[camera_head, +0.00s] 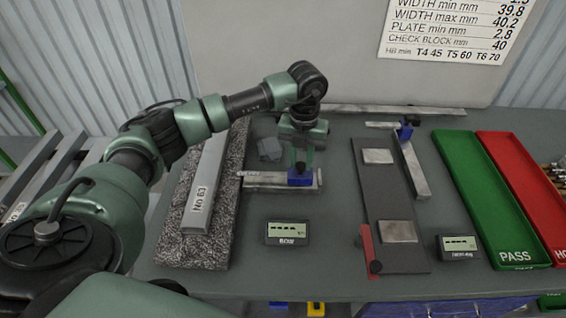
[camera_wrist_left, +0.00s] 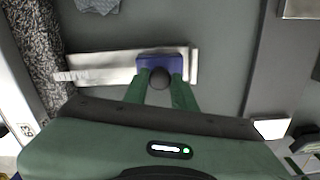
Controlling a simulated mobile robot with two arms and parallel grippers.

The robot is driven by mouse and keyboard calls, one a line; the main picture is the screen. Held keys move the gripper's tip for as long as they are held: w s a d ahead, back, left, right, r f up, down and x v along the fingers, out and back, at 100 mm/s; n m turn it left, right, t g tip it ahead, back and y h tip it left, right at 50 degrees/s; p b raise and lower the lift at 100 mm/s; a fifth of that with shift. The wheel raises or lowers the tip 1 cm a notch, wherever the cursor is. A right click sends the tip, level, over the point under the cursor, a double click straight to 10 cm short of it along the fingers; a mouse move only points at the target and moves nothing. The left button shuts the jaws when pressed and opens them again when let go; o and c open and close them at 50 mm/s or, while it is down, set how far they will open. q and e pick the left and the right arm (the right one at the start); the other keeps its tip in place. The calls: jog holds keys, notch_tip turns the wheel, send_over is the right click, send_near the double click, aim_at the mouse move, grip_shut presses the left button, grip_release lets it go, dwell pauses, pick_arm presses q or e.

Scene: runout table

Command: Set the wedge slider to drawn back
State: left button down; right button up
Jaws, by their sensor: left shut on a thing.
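A flat metal bar gauge (camera_head: 262,181) lies on the grey table in the head view. My left gripper (camera_head: 301,166) reaches down over the slider. In the wrist view its green fingers (camera_wrist_left: 160,85) are on both sides of the knob, shut on it. My right gripper is not in view.
A granite-like slab (camera_head: 222,225) with a pale metal profile (camera_head: 207,183) lies left of the gauge. A small display (camera_head: 287,233) is in front.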

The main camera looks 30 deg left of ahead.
pick_arm(q)
jog(key=shift+w+d, duration=0.4)
jog(key=shift+d, duration=0.3)
jog(key=shift+a, duration=0.1)
jog(key=c, duration=1.1)
grip_release()
jog(key=shift+c, duration=0.2)
jog(key=shift+w+d, duration=0.1)
jog(key=shift+d, duration=0.1)
jog(key=shift+a, duration=0.1)
